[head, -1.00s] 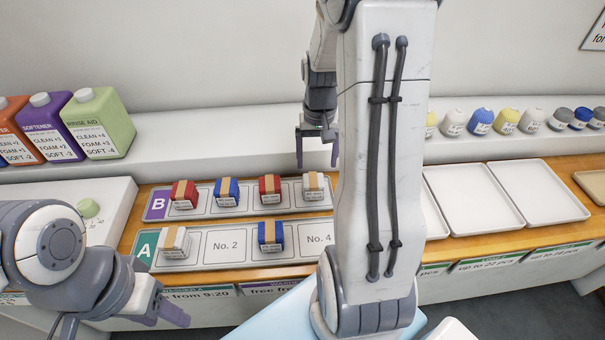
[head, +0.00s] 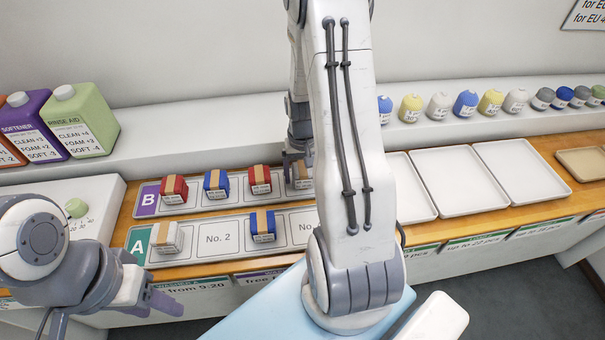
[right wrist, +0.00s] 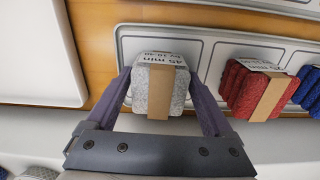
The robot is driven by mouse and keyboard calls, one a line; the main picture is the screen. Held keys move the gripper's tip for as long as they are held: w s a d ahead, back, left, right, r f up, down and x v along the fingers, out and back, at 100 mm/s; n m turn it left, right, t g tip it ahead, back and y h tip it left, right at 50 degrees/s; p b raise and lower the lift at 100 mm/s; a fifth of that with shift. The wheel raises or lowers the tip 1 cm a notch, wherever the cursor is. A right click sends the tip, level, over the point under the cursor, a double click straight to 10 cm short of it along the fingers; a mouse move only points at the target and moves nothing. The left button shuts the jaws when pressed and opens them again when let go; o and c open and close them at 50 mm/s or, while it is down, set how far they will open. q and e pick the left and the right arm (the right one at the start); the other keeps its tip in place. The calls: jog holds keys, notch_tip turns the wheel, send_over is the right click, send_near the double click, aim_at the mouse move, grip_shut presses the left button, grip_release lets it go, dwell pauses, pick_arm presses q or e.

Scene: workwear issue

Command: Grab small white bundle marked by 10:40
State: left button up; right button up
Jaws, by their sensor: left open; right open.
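A small white-grey bundle with a tan band (right wrist: 168,90) lies in the rightmost visible slot of row B. Its label reads "45 min" and a "by" time whose last digits I cannot read surely. In the head view the bundle (head: 303,178) is partly hidden by my right arm. My right gripper (right wrist: 161,77) is open, with one finger on each side of this bundle; it also shows in the head view (head: 294,165). Another white bundle (head: 166,238) lies in the first slot of row A. My left gripper (head: 110,312) is open and empty at lower left.
Red bundles (head: 174,189) and blue bundles fill other slots of the two racks; a red one (right wrist: 252,92) is close beside my right gripper. Empty white trays (head: 455,182) stand to the right. Bottles (head: 84,120) and small coloured containers line the back ledge.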

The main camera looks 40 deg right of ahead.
jog(key=c, duration=1.2)
jog(key=shift+o, duration=0.2)
